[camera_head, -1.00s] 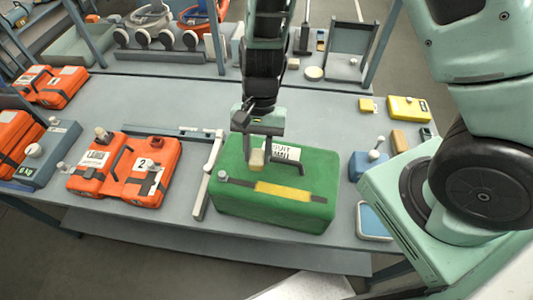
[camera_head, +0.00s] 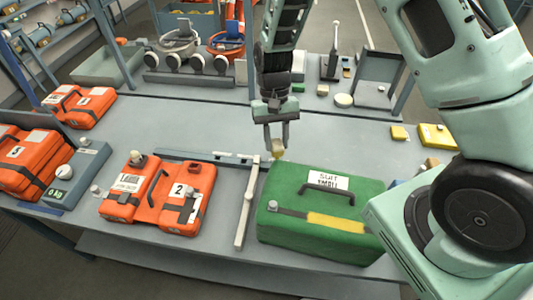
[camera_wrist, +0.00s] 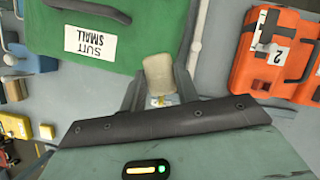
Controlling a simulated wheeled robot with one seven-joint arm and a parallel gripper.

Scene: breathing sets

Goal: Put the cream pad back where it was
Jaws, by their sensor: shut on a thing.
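The cream pad (camera_head: 278,149) is a small pale block at the tip of my gripper (camera_head: 276,141). In the wrist view the cream pad (camera_wrist: 158,73) sits between the two fingers of my gripper (camera_wrist: 158,88), which is shut on it. In the head view the pad appears just behind the back left corner of the green case (camera_head: 325,225), with grey table behind it. The case, with a black handle and a "SUIT SMALL" label, also shows in the wrist view (camera_wrist: 135,45). The pad's height above the table is hard to tell.
An orange case marked 2 (camera_head: 188,200) lies left of the green case, with a pale bar (camera_head: 246,205) between them. More orange cases (camera_head: 35,165) and a grey scale (camera_head: 78,178) stand further left. Yellow blocks (camera_head: 436,136) lie at right. The table behind my gripper is fairly clear.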

